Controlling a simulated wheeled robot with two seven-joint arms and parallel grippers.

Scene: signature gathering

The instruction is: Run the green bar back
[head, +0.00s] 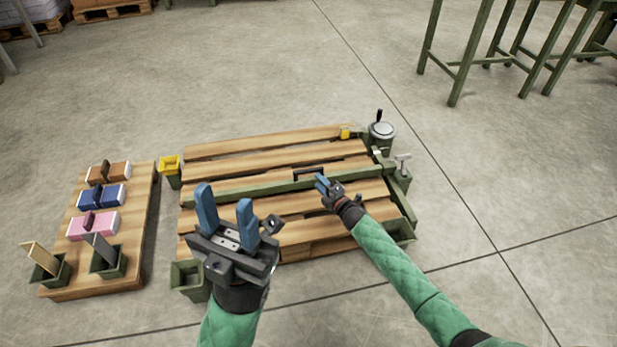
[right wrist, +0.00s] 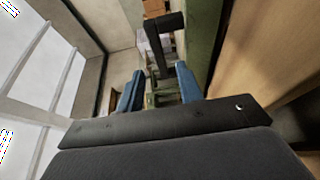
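The green bar (head: 262,185) lies across the slatted wooden pallet (head: 275,135), left to right. A black handle (head: 309,171) stands on the bar right of its middle; it also shows in the right wrist view (right wrist: 164,42). My right gripper (head: 325,184) is beside the handle, on its near side. In the right wrist view its two blue fingers (right wrist: 159,90) are apart, with the handle standing ahead and between them in the picture; I cannot tell whether they touch it. My left gripper (head: 227,213) is open and empty, raised over the pallet's near left part.
A wooden board (head: 146,215) at left bears pink (head: 104,223), blue (head: 112,194) and brown (head: 117,170) bundles. Green table legs (head: 470,55) stand far right. Floor is clear between.

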